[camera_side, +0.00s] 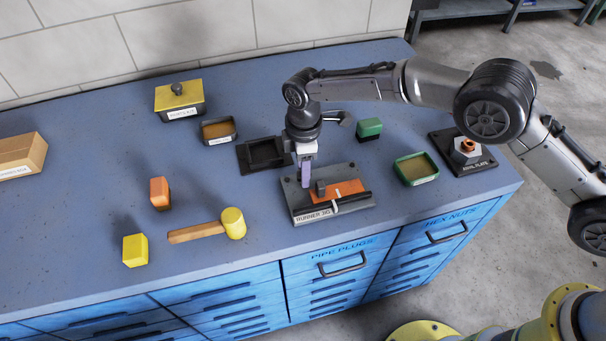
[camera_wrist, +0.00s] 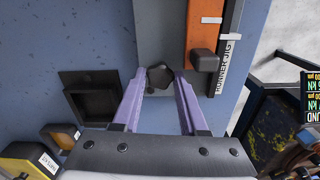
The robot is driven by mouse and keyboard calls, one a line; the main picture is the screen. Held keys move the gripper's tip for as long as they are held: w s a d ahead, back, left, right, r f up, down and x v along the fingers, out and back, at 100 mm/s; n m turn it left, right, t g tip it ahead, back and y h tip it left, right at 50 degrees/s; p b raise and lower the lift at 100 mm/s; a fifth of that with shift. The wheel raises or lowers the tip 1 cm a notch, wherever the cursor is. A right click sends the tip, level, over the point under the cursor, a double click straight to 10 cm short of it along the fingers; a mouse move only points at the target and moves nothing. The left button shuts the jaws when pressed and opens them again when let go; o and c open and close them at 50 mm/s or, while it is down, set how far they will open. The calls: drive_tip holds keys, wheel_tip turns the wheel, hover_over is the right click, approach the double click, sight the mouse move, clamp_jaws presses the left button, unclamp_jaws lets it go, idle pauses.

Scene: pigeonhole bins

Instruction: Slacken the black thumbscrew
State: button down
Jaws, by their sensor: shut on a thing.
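The runner jig is a grey plate (camera_side: 296,203) near the front edge of the bench, and its pale plate (camera_wrist: 180,20) also shows in the wrist view. An orange strip (camera_side: 348,188) lies on it, with a black block (camera_wrist: 205,61) over the strip. The black thumbscrew (camera_wrist: 159,77) is a dark lobed knob on the plate beside the strip. My gripper (camera_side: 306,184) points down at the jig's left part. In the wrist view its purple fingers (camera_wrist: 158,78) are on either side of the thumbscrew, shut on it. In the side view the fingers hide the thumbscrew.
A black square tray (camera_side: 256,163) and a brown-filled bin (camera_side: 217,138) stand behind the jig.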

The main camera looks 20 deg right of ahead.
drive_tip(key=shift+n, duration=0.6)
drive_tip(key=c, duration=0.6)
unclamp_jaws()
drive_tip(key=shift+r, duration=3)
